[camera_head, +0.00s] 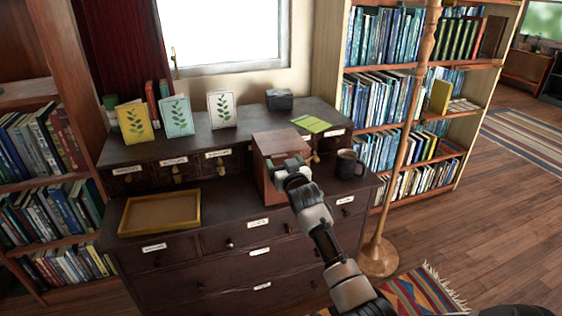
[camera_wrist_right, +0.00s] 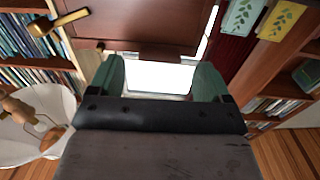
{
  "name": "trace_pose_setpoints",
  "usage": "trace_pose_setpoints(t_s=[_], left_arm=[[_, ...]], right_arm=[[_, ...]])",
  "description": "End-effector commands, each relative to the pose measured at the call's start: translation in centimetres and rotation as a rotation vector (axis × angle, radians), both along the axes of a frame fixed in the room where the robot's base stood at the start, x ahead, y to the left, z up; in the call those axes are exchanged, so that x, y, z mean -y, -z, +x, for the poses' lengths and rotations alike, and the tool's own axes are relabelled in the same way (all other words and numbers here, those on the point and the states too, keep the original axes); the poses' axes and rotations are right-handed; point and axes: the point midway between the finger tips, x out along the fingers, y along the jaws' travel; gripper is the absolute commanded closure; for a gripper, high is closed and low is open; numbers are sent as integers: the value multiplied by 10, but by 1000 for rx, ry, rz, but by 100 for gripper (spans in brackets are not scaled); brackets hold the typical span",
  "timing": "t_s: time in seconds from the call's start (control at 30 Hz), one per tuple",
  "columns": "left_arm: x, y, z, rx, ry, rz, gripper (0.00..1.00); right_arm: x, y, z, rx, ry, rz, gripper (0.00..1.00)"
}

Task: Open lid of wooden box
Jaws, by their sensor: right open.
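The wooden box (camera_head: 272,188) stands on the dark dresser, between the drawer units. Its reddish-brown lid (camera_head: 282,142) lies flat and looks shut. My right gripper (camera_head: 289,165) is at the front of the box, close to the lid's front edge, and hides part of the front face. I cannot tell whether it touches the box. In the right wrist view the gripper's green fingers (camera_wrist_right: 158,84) are apart with nothing between them. A brown wooden surface, probably the box (camera_wrist_right: 135,25), lies just beyond the fingertips. My left gripper is not in view.
A dark mug (camera_head: 350,165) stands right of the box. A yellow-rimmed tray (camera_head: 160,232) lies to the left on the dresser (camera_head: 225,233). Leaf-print cards (camera_head: 177,117) stand behind. A lamp pole (camera_head: 404,150) rises at the right. Dresser top between tray and box is clear.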

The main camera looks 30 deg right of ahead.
Motion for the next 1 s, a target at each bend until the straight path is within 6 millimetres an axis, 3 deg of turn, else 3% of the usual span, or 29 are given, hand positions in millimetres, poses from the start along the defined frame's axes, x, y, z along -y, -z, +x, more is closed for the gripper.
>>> trace_pose_setpoints(t_s=[0.23,0.6,1.0], left_arm=[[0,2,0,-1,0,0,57],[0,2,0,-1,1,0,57],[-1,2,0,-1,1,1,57]], right_arm=[[6,0,21,0,0,0,21],[7,1,24,-1,0,-1,21],[6,1,24,-1,0,0,83]])
